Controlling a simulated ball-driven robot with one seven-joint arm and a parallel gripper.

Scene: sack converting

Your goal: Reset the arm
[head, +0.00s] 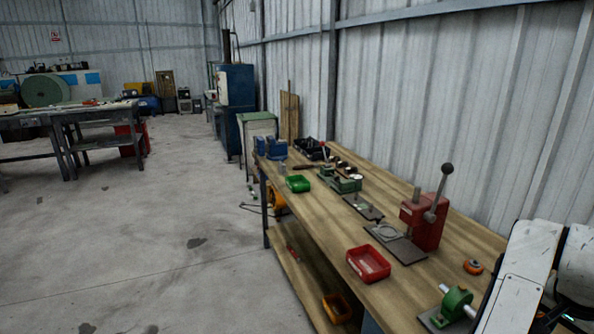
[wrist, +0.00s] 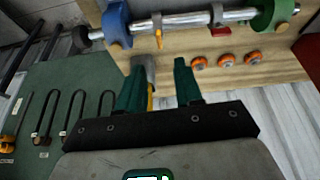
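My gripper (wrist: 158,70) shows in the wrist view as two dark green fingers with a clear gap between them. It is open. A small grey and yellow item (wrist: 151,72) shows behind the left finger, partly hidden, and nothing is visibly pinched. The fingers point toward a wooden bench (wrist: 185,50) that carries a metal shaft (wrist: 185,19). The shaft runs through a blue bracket (wrist: 116,24) and a green bracket (wrist: 284,9). In the head view my white arm is at the lower right, and my gripper is out of sight.
The workbench (head: 320,220) holds a red lever press (head: 424,222), a red tray (head: 368,264), a green tray (head: 298,184) and an orange roller (head: 473,267). Several dark hooks hang on a green panel (wrist: 60,150). A corrugated wall stands behind the bench. Open concrete floor (head: 170,230) lies left.

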